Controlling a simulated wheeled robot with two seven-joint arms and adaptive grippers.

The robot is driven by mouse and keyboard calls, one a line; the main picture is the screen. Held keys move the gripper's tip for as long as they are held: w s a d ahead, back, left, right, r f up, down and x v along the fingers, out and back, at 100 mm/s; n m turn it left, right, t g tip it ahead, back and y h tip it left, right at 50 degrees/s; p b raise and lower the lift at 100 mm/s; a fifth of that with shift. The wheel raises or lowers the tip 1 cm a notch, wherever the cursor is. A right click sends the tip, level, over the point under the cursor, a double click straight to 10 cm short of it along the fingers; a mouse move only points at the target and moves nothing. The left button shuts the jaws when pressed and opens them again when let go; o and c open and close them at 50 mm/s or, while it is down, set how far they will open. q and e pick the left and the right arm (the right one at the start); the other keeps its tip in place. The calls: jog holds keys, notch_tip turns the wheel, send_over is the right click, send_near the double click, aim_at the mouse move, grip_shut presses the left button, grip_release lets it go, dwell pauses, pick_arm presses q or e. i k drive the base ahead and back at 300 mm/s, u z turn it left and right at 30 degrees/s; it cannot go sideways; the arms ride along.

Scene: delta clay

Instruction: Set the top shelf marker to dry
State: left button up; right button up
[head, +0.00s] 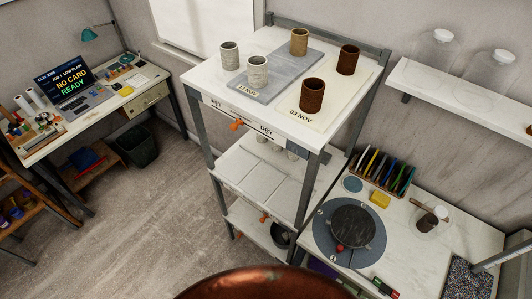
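The top shelf (215,84) of a tall rack is white, with a WET label at the left of its front edge and a DRY label further right. Its orange marker (236,125) sits on that front edge between the two labels, nearer WET than the far end of DRY. More orange markers show on lower shelves, one at the middle shelf (264,219). Neither of my grippers is in view.
To the right stands a worktable with a round grey wheel (371,250), a rack of coloured tools (383,172) and a yellow sponge (380,199). A wall shelf (470,98) holds glass jars. A desk with a laptop (80,92) is at left. Floor before the rack is clear.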

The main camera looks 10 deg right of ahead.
aim_at(234, 127)
jog(key=z, duration=2.2)
jog(key=k, duration=0.4)
jog(key=u, duration=1.35)
